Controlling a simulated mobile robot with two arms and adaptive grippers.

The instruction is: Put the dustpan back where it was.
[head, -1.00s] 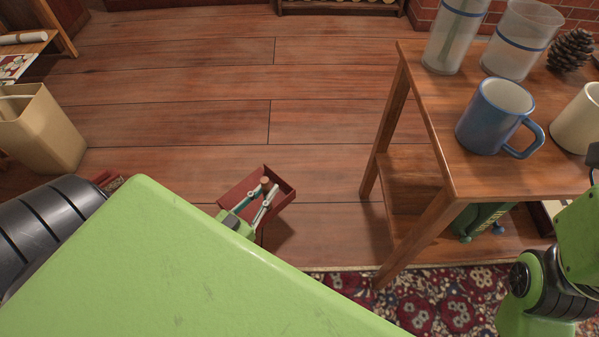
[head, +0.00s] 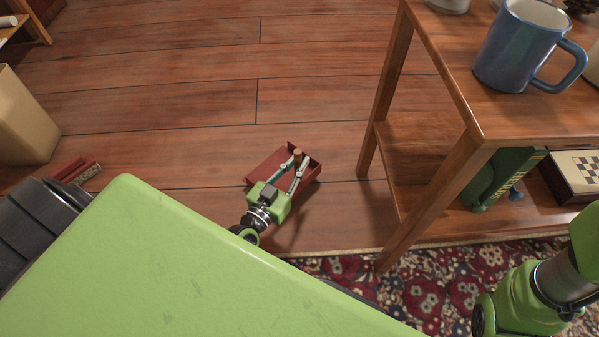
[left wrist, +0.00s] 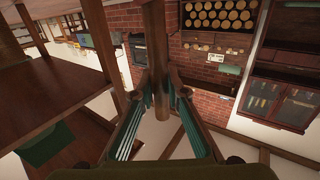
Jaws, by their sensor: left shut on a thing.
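The dustpan is a dark red pan (head: 268,166) with a brown wooden handle. In the head view it is over the wood floor, left of the side table. My left gripper (head: 298,165) is shut on the brown handle, which stands up between the fingertips. In the left wrist view the handle (left wrist: 154,45) runs upright between the fingers of the left gripper (left wrist: 157,92), and the pan is not clearly seen. My right arm shows at the lower right of the head view, but its gripper is out of view.
The side table (head: 485,128) has a blue mug (head: 520,50) on top. Its lower shelf holds a green object (head: 500,178) and a checkered game box (head: 578,175). A patterned rug (head: 440,290) lies below. A beige bin (head: 22,115) stands at left; the middle floor is clear.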

